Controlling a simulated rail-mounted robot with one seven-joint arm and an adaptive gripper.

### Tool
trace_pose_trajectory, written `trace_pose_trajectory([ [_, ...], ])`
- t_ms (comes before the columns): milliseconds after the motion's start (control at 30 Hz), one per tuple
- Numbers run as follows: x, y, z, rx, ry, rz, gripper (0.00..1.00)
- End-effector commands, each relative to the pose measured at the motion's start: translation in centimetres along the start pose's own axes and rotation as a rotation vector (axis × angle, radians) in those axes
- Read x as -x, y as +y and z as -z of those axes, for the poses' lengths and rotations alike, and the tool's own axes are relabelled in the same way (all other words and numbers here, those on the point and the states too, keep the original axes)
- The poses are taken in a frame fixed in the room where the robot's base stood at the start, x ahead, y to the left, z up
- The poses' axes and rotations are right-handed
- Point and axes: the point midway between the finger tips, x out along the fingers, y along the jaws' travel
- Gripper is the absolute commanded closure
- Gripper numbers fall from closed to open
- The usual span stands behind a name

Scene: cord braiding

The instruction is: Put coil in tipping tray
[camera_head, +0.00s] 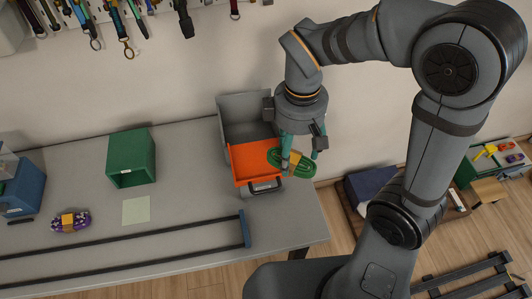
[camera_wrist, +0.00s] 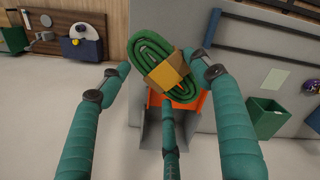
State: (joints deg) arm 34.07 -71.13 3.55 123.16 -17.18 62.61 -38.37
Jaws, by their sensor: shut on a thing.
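A green cord coil (camera_head: 300,168) with a tan wrap is held by my gripper (camera_head: 299,158), whose teal fingers close around it. In the wrist view the coil (camera_wrist: 140,54) sits between the fingertips (camera_wrist: 150,82), its yellow-brown band facing the camera. The tipping tray is an orange tray (camera_head: 252,162) in a grey housing (camera_head: 243,106) at the table's right end. The coil is over the tray's right side and overlaps its edge in the picture. I cannot tell whether they touch. The orange tray also shows behind the coil in the wrist view (camera_wrist: 190,103).
A green open bin (camera_head: 131,158) stands left of the tray on the grey table (camera_head: 185,184). A purple coil (camera_head: 70,221), a pale green square (camera_head: 136,210) and dark rails with a blue end bar (camera_head: 244,228) lie on it. Tools hang on the wall.

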Motion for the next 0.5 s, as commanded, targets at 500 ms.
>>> trace_pose_trajectory([
  [500,-2.1,-2.8,5.8,0.69,0.001,0.003,0.71],
])
